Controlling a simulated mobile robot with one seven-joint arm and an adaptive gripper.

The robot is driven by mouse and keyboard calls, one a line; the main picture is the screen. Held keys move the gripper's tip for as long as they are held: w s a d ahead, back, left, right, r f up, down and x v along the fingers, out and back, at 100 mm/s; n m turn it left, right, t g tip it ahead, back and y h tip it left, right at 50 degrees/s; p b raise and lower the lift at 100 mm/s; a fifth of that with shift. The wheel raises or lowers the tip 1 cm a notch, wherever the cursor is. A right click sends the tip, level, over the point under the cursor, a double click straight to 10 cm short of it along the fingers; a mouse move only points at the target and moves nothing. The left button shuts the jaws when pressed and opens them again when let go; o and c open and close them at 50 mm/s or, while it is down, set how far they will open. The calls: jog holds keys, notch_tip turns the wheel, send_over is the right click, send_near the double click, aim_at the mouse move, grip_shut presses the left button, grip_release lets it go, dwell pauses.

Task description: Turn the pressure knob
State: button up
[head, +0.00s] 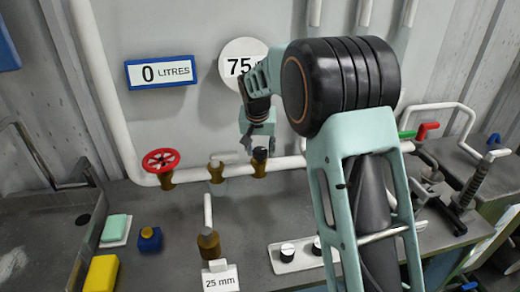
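My gripper (258,144) points down in front of the back wall, just above a brass valve (259,169) with a dark top on the white pipe. Its fingers are small and dark here; I cannot tell whether they touch the dark top or how far apart they are. No knob is visibly labelled as pressure. Two black-and-white knobs sit on a white plate (281,268) on the bench; my arm partly covers the right one. A round white sign reading "75" (238,66) is partly hidden by my arm.
A red handwheel (160,160) and another brass valve (216,172) are left along the pipe. A "0 LITRES" sign (162,72) hangs above. A brass fitting (208,243) stands behind a "25 mm" card (220,279). A clamp-like metal tool (468,190) stands right.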

jog(key=c, duration=0.7)
jog(key=shift+o, duration=0.2)
jog(key=shift+m, duration=0.3)
jog(key=shift+a+m+h+b, duration=0.1)
jog(key=shift+m+h+b, duration=0.35)
jog(key=shift+m, duration=0.55)
jog(key=m+h, duration=0.1)
jog(key=m, duration=0.1)
jog(key=shift+a+m+g, duration=0.1)
jog(key=shift+m+g, duration=0.2)
jog(key=m+g+h+p, duration=0.1)
jog(key=m+p, duration=0.1)
jog(key=m, duration=0.2)
jog(key=shift+w+r, duration=0.1)
jog(key=shift+w, duration=0.05)
jog(key=shift+m+h+p, duration=0.35)
jog(key=shift+m+p, duration=0.05)
jog(key=shift+m, duration=0.3)
jog(key=shift+g, duration=0.3)
